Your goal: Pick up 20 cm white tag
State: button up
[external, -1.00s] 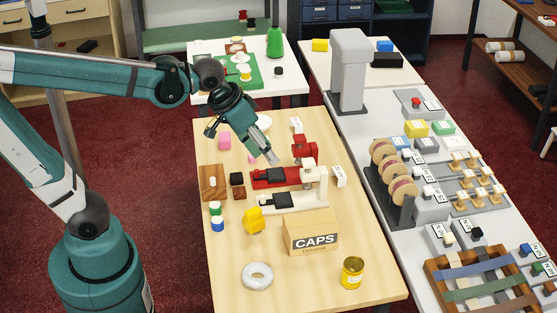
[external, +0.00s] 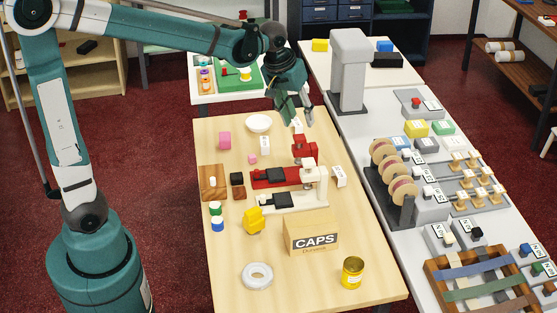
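Several white tags are on the light wood table (external: 335,287); their print is too small to read, so I cannot tell which says 20 cm. One tag (external: 297,126) is near the back right edge, just below my gripper. Another tag (external: 265,142) is left of it, near the white bowl. A third tag (external: 339,177) is right of the white stand. My gripper (external: 300,119) hangs pointing down over the table's back right part, fingers apart and nothing seen between them. It partly covers the back tag, and I cannot tell its exact height.
A red stand (external: 300,152) and a white stand (external: 316,190) are in front of the gripper. The CAPS box (external: 311,233) is nearer. A grey column (external: 349,75) rises close on the right.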

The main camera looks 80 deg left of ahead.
jog(key=w+a+f+n+g+p, duration=0.1)
jog(key=w+a+f+n, duration=0.2)
jog(key=a, duration=0.5)
jog(key=w+a+f+n+g+p, duration=0.15)
jog(key=w+a+f, duration=0.25)
jog(key=a, duration=0.5)
jog(key=n+h+p, duration=0.1)
jog(key=n+p, duration=0.1)
jog(key=n, duration=0.3)
send_over(297, 122)
jog(key=shift+g, duration=0.45)
jog(key=f, duration=1.2)
jog(key=shift+d+f, duration=0.3)
jog(key=shift+d, duration=0.1)
jog(key=shift+a+f, duration=0.25)
jog(key=shift+a, duration=0.05)
jog(key=shift+f+b, duration=0.4)
jog(key=shift+f, duration=0.9)
jog(key=shift+a+f+b, duration=0.15)
jog(key=shift+f+b, duration=0.25)
jog(key=shift+f, duration=2.2)
